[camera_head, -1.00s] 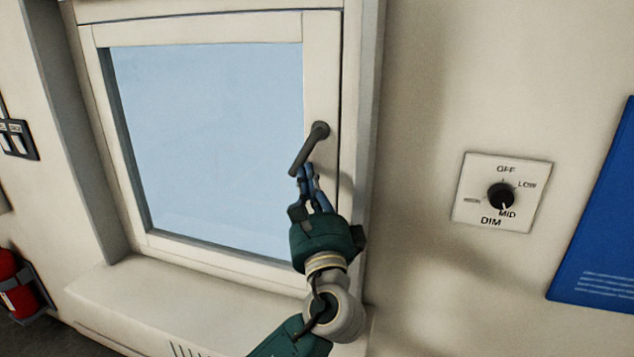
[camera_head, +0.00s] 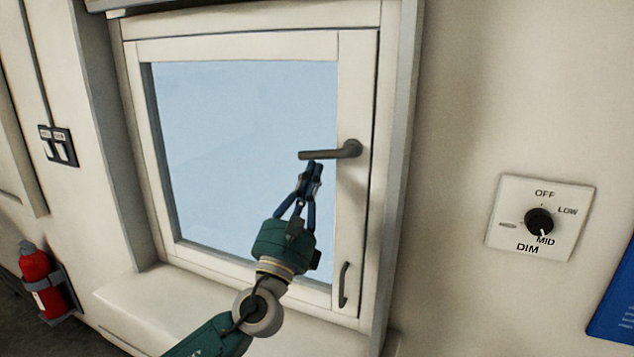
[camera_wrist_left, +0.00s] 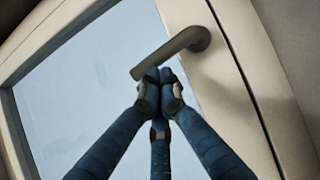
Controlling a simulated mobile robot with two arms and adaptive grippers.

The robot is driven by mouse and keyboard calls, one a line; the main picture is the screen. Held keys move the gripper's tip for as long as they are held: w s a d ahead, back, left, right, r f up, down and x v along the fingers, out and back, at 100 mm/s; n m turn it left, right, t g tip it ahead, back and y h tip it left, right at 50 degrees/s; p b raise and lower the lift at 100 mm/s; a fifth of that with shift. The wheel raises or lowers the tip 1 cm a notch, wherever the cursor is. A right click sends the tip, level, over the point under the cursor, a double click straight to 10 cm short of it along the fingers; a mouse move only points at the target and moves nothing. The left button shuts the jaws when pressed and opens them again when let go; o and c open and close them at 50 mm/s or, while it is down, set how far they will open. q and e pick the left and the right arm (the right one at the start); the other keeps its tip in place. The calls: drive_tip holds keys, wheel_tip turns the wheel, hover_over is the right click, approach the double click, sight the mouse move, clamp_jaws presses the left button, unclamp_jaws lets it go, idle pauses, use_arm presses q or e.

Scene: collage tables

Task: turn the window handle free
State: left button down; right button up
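The dark grey window handle (camera_head: 330,152) sits on the right side of the window sash (camera_head: 357,85). Its lever lies about level and points left over the glass. My left gripper (camera_head: 312,168) is just below the lever's free end, its fingers closed together and seemingly empty. In the left wrist view the handle (camera_wrist_left: 178,48) runs just above the fingertips (camera_wrist_left: 160,78); they look to be at or touching its underside. Exact contact is hard to tell. My right gripper is not in view.
A lower pull grip (camera_head: 344,284) is on the sash below the handle. A dimmer switch (camera_head: 539,221) is on the wall to the right. A fire extinguisher (camera_head: 37,278) and a switch plate (camera_head: 57,146) are at the left. A sill (camera_head: 150,310) juts out below.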

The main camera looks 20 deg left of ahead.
use_arm(q)
drive_tip(key=shift+a+r+m+h, duration=0.2)
drive_tip(key=shift+m+h, duration=0.2)
drive_tip(key=shift+m, duration=0.15)
drive_tip(key=shift+a+r+m+h, duration=0.1)
drive_tip(key=shift+r+m+h, duration=0.05)
drive_tip(key=shift+m+h, duration=0.35)
drive_tip(key=shift+f, duration=0.1)
